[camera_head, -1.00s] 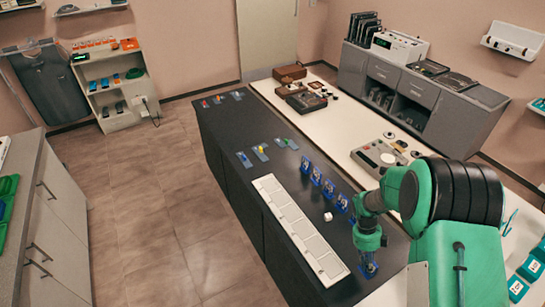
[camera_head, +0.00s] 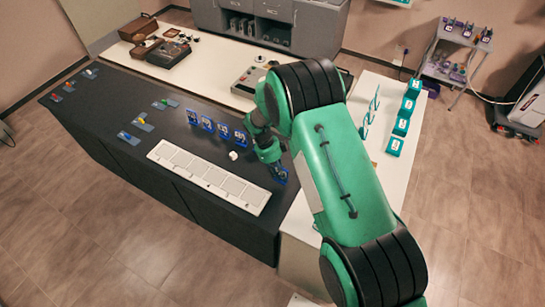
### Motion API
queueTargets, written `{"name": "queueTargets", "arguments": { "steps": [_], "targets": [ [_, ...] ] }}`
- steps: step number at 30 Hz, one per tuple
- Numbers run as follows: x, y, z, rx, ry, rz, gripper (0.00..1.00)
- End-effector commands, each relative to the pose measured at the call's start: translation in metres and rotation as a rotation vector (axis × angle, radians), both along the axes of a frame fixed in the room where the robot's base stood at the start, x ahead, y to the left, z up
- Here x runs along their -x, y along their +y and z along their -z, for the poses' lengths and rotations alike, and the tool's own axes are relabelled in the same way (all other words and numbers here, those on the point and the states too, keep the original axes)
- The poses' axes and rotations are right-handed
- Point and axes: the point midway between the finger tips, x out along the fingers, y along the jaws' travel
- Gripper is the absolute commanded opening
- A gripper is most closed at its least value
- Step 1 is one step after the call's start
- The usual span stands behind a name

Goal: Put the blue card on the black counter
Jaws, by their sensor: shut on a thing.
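The black counter (camera_head: 120,100) runs from the far left to the centre. My gripper (camera_head: 279,172) points down over its near right end, shut on a small blue card (camera_head: 281,176). My fingers cover part of that card. I cannot tell whether its lower edge touches the counter. Several other blue cards (camera_head: 207,124) stand upright in a row on the counter, to the left of my gripper. More bluish cards (camera_head: 142,125) lie flat further left with small coloured pieces on them.
A long white sectioned tray (camera_head: 205,175) lies along the counter's front edge. A white tabletop (camera_head: 395,165) with teal boxes (camera_head: 400,126) is at the right. Bare counter shows at the left middle.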

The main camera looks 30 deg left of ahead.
Motion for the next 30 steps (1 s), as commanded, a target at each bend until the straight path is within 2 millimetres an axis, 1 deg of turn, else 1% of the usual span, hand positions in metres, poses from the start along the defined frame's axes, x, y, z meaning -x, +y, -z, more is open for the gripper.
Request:
{"name": "queueTargets", "arguments": {
  "steps": [6, 21, 27, 30],
  "targets": [
    [-0.023, 0.02, 0.004, 0.0, 0.0, 0.001, 0.0],
    [-0.072, 0.062, 0.01, -0.001, 0.0, 0.001, 0.0],
    [-0.087, 0.076, 0.011, -0.001, -0.001, 0.002, 0.0],
    [-0.091, 0.079, 0.012, 0.0, 0.0, 0.001, 0.0]
  ]
}}
